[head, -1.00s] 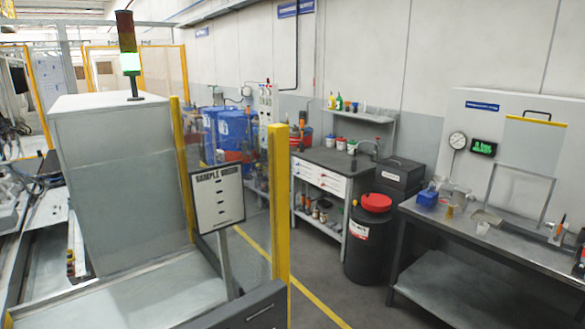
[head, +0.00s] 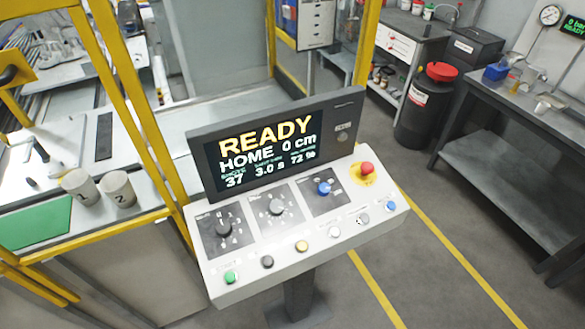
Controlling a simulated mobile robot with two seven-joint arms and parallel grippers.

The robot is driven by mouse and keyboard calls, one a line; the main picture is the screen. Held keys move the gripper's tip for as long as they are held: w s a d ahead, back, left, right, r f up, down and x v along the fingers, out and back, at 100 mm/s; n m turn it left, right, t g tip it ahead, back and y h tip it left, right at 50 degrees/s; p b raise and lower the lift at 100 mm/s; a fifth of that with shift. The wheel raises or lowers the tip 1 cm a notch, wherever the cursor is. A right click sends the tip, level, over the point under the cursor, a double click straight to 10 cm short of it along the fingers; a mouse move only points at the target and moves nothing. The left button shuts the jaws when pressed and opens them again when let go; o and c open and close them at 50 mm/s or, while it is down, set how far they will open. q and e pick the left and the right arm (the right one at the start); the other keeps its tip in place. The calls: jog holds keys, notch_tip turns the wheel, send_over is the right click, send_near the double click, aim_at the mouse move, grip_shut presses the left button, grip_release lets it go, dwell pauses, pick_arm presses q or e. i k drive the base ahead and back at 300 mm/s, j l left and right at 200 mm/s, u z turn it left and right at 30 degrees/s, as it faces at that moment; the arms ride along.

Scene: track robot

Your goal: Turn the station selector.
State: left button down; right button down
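A sloped white control panel (head: 300,235) stands on a dark post in the middle of the head view. A blue knob (head: 323,188) sits on a third black plate. The labels are too small to tell which is the station selector. The screen (head: 265,147) above reads READY, HOME, 0 cm, 37, 3.0 s and 72 %. Neither of my grippers is in view.
A red mushroom button (head: 367,168) sits at the panel's right, and several push buttons line its front edge, including a green one (head: 231,277). A yellow-framed enclosure with numbered cups (head: 118,188) is at left. A workbench (head: 510,150) stands at right. Floor right of the panel is clear.

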aim_at(224, 228)
jog(key=i+j+u, duration=0.1)
jog(key=j+u, duration=0.2)
jog(key=i+j+u, duration=0.25)
jog(key=j, duration=0.25)
jog(key=i+j+u, duration=0.1)
jog(key=j+u, duration=0.2)
jog(key=j, duration=0.1)
